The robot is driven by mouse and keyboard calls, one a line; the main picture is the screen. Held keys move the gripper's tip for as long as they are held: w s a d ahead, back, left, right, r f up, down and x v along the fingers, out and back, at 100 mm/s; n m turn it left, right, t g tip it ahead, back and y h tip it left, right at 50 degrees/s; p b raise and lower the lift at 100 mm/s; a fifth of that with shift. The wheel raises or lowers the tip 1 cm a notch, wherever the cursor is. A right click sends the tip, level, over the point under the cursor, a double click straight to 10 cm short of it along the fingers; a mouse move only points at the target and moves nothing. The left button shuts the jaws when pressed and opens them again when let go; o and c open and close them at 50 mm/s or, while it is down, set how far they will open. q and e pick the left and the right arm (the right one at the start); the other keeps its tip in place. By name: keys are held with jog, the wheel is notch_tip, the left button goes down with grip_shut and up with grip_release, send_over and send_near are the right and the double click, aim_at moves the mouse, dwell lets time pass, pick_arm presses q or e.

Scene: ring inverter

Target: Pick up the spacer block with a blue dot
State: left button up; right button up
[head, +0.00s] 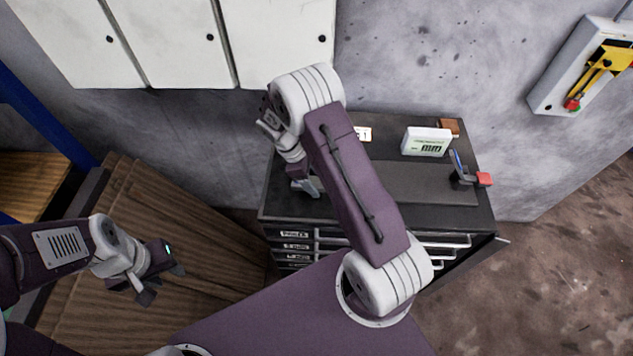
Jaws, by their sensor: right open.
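I cannot make out a spacer block with a blue dot; my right arm hides part of the cabinet top. My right gripper (309,187) points down over the left part of the black cabinet's top (430,183). It is partly hidden by my arm and is open, with no held object visible. My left gripper (163,285) is at the lower left, over brown ribbed boards. Its fingers are apart and nothing shows between them.
On the cabinet stand a white display box (427,141), a brown block (449,127), a small white card (363,134) and a clamp-like tool with a red end (484,179). Drawers (297,247) face the front.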

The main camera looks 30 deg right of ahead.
jog(key=shift+w+f, duration=0.1)
jog(key=shift+f, duration=0.05)
jog(key=c, duration=0.9)
grip_shut()
jog(key=shift+r, duration=0.75)
jog(key=r+b, duration=0.1)
jog(key=r, duration=0.2)
jog(key=shift+d, duration=0.2)
jog(key=s+d+r+b, duration=0.1)
jog(key=s+d+r, duration=0.5)
jog(key=s, duration=0.3)
jog(key=shift+d+r+b, duration=0.3)
jog(key=shift+d+r, duration=0.1)
jog(key=shift+d, duration=0.4)
